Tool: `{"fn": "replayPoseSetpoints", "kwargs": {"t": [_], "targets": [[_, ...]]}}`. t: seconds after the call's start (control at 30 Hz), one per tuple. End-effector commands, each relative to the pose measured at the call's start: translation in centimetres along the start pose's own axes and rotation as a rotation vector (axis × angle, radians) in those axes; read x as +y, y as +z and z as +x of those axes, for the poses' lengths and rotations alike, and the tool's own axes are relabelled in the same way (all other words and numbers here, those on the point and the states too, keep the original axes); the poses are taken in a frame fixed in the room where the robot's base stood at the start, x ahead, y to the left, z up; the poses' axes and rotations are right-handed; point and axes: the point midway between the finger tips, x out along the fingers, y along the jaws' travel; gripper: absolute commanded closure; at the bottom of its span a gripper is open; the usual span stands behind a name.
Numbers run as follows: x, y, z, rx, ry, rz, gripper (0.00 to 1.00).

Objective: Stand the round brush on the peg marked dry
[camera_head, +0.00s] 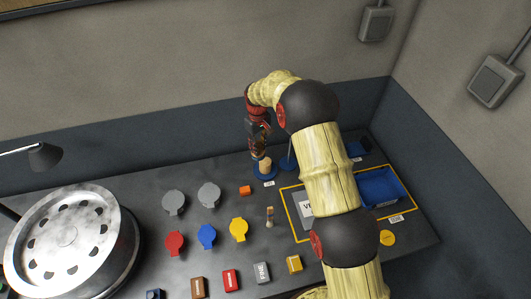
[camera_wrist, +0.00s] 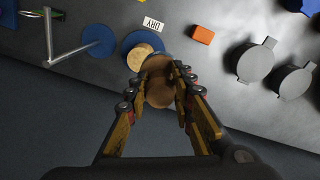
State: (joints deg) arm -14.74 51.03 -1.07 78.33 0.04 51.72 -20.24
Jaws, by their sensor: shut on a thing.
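The round brush has a brown body (camera_wrist: 158,88) and a tan round end (camera_wrist: 140,57). My gripper (camera_wrist: 160,78) is shut on its brown body in the wrist view. In the head view my gripper (camera_head: 258,135) points down, with the brush's tan end (camera_head: 265,165) below it. That end is over the blue round base (camera_wrist: 129,43) beside the label DRY (camera_wrist: 153,23). The base also shows in the head view (camera_head: 262,177). The brush hides any peg there. I cannot tell whether the brush touches the base.
A second blue round base (camera_wrist: 98,40) with a metal post stands close by. An orange block (camera_wrist: 202,35) and grey lidded shapes (camera_wrist: 250,62) lie to the other side. A blue tray (camera_head: 382,188) and a wheel (camera_head: 65,240) are farther off on the bench.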

Motion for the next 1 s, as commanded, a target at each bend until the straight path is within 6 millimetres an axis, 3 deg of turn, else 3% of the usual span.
{"fn": "replayPoseSetpoints", "kwargs": {"t": [0.1,0.3,0.53,0.77,1.0], "targets": [[1.8,-0.3,2.5,-0.005,-0.002,0.003,1.0],[3.6,-0.9,4.6,0.0,0.0,0.001,1.0],[4.4,-1.1,5.7,-0.001,0.0,0.001,1.0],[4.5,-1.1,8.5,-0.002,-0.001,0.0,1.0],[4.5,-1.1,8.8,0.0,0.0,0.0,1.0]]}}
